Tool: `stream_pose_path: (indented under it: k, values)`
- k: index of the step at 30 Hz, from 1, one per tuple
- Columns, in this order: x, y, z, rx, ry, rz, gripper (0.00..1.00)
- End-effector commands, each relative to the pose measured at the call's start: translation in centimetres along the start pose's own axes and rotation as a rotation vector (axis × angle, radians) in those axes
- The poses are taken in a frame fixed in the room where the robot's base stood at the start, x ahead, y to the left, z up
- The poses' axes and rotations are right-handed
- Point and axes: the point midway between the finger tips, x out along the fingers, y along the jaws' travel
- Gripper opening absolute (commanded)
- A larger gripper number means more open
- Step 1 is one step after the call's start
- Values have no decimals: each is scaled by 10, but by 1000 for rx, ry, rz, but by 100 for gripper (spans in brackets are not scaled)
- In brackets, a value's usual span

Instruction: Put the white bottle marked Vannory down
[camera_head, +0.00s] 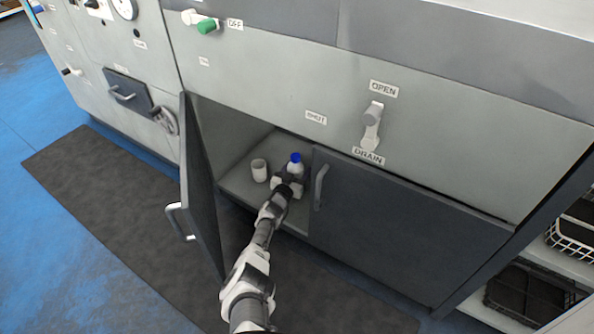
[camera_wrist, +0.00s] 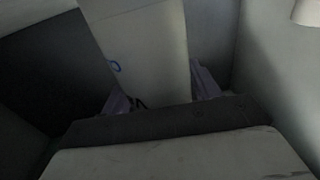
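The white bottle with a blue cap (camera_head: 295,167) is inside the open cabinet, at the end of my arm. In the wrist view the pale bottle body (camera_wrist: 148,45) fills the space between my fingers, with a small blue mark on its left side. My gripper (camera_head: 287,184) reaches in through the open doorway and is shut on the bottle. In the wrist view a finger of my gripper (camera_wrist: 162,95) shows on each side of the bottle. The bottle's name is not readable. Its base is hidden, so I cannot tell if it touches the cabinet floor.
A white cup (camera_head: 259,170) stands on the cabinet floor (camera_head: 237,183) left of the bottle. The open left door (camera_head: 201,190) juts out left of my arm. The closed right door (camera_head: 400,220) borders the opening on the right. Some cabinet floor around the cup is bare.

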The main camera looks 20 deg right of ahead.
Motion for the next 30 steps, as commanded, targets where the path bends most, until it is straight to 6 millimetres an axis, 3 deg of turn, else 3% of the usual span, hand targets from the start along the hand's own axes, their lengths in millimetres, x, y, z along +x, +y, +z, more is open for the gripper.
stream_pose_path:
  k: [3,15,20,30]
  values:
    - [0,0,0,0,0,0,75]
    - [-2,0,-7,0,-2,-1,75]
    - [-22,-1,-10,-1,-3,-2,75]
    - [-80,-1,-10,-3,-3,-4,75]
